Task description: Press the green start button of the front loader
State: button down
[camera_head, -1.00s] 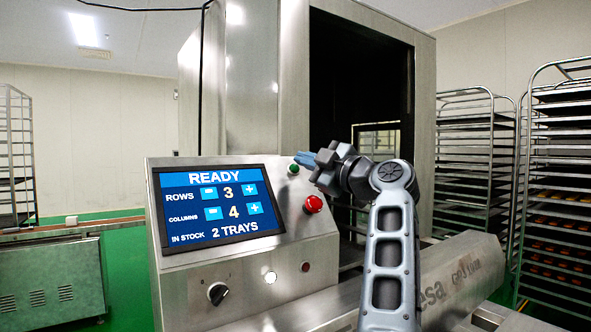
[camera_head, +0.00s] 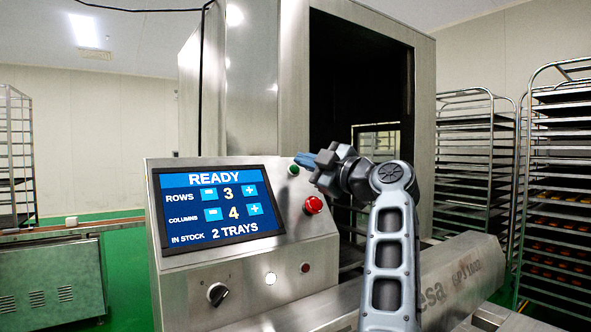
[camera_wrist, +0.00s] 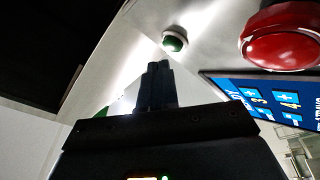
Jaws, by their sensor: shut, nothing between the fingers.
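The green start button (camera_head: 293,169) sits at the upper right of the slanted steel control panel (camera_head: 235,285). In the wrist view the green button (camera_wrist: 175,41) is just beyond my fingertips, with a small gap seen between them. My gripper (camera_head: 303,160) is shut and empty, its blue fingertips close to the button's upper right side. In the wrist view my gripper (camera_wrist: 157,66) points up toward the button. Whether the fingertips touch the button cannot be told from the head view. The screen (camera_head: 218,205) reads READY, rows 3, columns 4, in stock 2 trays.
A red mushroom button (camera_head: 313,205) sits just below and right of the green one. A black knob (camera_head: 217,294) and a white round light (camera_head: 270,278) are lower on the panel. Tray racks (camera_head: 560,190) stand at the right. A conveyor (camera_head: 60,232) is at the left.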

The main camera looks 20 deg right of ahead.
jog(key=shift+w+f+b, duration=0.15)
jog(key=shift+f+b, duration=0.05)
jog(key=shift+b, duration=0.2)
dwell(0.4)
jog(key=shift+w+a, duration=0.1)
jog(key=shift+w, duration=0.1)
jog(key=shift+w+a+f+b, duration=0.1)
jog(key=shift+w+f+b, duration=0.2)
jog(key=shift+b, duration=0.35)
dwell(0.6)
jog(key=shift+s+r, duration=0.1)
jog(key=shift+s, duration=0.05)
jog(key=shift+s+r, duration=0.35)
jog(key=shift+s, duration=0.15)
jog(key=shift+d, duration=0.2)
